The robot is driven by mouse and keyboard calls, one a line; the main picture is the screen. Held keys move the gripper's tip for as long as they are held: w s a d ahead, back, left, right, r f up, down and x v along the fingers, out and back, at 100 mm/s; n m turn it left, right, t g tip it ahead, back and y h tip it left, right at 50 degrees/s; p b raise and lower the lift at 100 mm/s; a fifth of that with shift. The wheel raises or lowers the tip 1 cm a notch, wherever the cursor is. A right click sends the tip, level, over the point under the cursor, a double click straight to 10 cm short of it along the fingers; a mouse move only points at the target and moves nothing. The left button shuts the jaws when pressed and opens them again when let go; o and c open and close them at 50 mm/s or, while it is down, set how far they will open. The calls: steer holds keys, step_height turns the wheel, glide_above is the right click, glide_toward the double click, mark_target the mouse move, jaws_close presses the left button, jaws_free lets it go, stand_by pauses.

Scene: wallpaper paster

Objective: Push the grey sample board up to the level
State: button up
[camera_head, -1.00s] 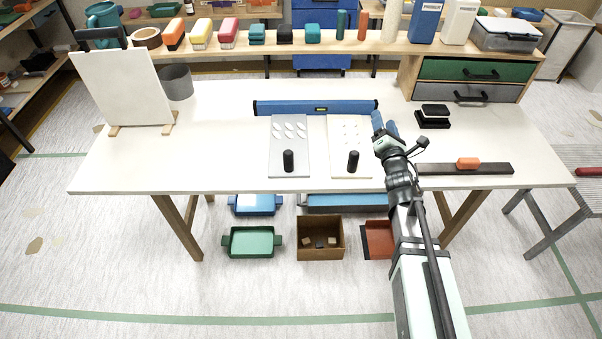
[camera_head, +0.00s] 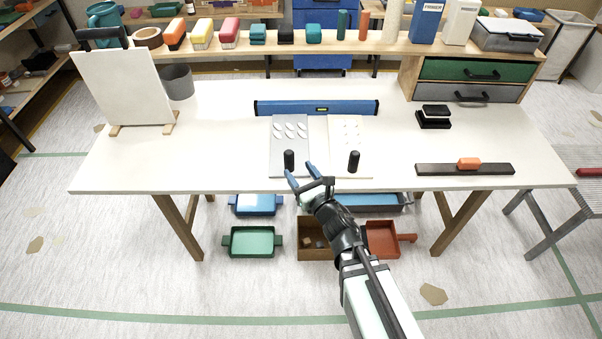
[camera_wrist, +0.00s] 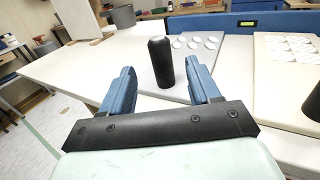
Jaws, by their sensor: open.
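The grey sample board (camera_head: 290,145) lies flat on the white table, with several pale ovals at its far end and an upright black peg handle (camera_head: 289,160) near its front end. The blue level (camera_head: 316,107) lies across the table behind it, close to the board's far edge. My gripper (camera_head: 299,174) is open and empty at the table's front edge, just in front of the handle. In the wrist view the handle (camera_wrist: 161,62) stands beyond the blue fingers, in line with the space between them. I see no contact.
A cream board (camera_head: 349,135) with its own black handle lies close to the right of the grey one. A white panel (camera_head: 122,90) stands at left. The table left of the grey board is clear.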

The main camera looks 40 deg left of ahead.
mark_target(291, 160)
steer(key=shift+a, duration=0.15)
steer(key=shift+x, duration=3.65)
steer(key=shift+w, duration=0.1)
steer(key=shift+c, duration=0.4)
steer(key=c, duration=0.9)
steer(key=o, duration=1.1)
